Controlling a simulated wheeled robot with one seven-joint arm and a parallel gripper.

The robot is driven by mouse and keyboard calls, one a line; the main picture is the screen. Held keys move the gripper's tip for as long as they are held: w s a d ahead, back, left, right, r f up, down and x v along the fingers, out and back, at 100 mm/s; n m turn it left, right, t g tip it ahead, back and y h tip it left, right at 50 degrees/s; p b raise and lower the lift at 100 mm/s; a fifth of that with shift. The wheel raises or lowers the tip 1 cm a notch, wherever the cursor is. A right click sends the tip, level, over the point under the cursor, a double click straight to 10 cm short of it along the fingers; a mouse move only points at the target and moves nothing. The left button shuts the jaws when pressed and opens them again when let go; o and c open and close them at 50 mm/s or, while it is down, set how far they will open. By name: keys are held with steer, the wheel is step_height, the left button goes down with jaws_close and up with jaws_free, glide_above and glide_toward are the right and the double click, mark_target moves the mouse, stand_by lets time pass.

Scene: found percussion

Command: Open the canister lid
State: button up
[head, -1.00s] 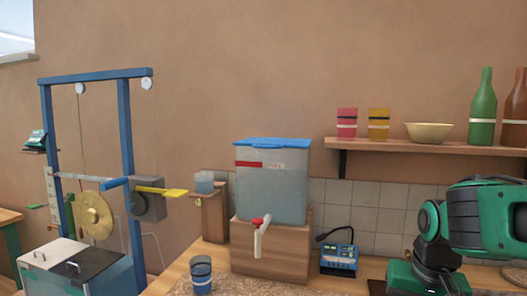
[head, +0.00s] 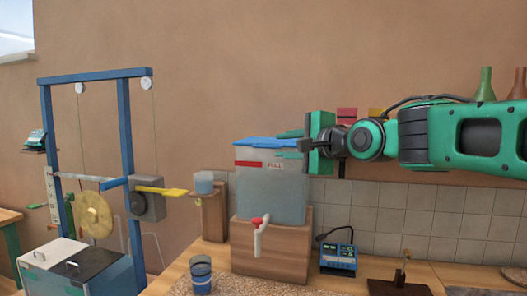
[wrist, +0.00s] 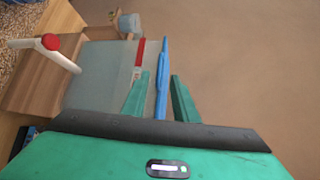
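The canister (head: 268,195) is a translucent grey-blue box with a red mark, standing on a wooden block. Its blue lid (head: 262,142) lies shut across the top. My gripper (head: 288,139) is at the lid's right edge, with its fingers pointing left. In the wrist view, the blue lid (wrist: 163,75) runs edge-on between the two spread fingers (wrist: 160,95). One finger is on the canister-body side and one is above the lid. A gap shows around the lid, so the gripper looks open and not clamped. The fingers partly hide the lid's right end.
A white tap with a red knob (head: 258,222) sticks out at the front. A blue cup (head: 201,275) stands below left. A blue device (head: 338,258) sits right of the wooden block (head: 270,250). The shelf behind my arm holds cups and bottles. The wall above the lid is clear.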

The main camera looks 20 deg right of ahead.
mark_target(267, 147)
steer(key=x, duration=1)
steer(key=shift+f, duration=0.1)
steer(key=shift+f, duration=0.1)
jaws_close()
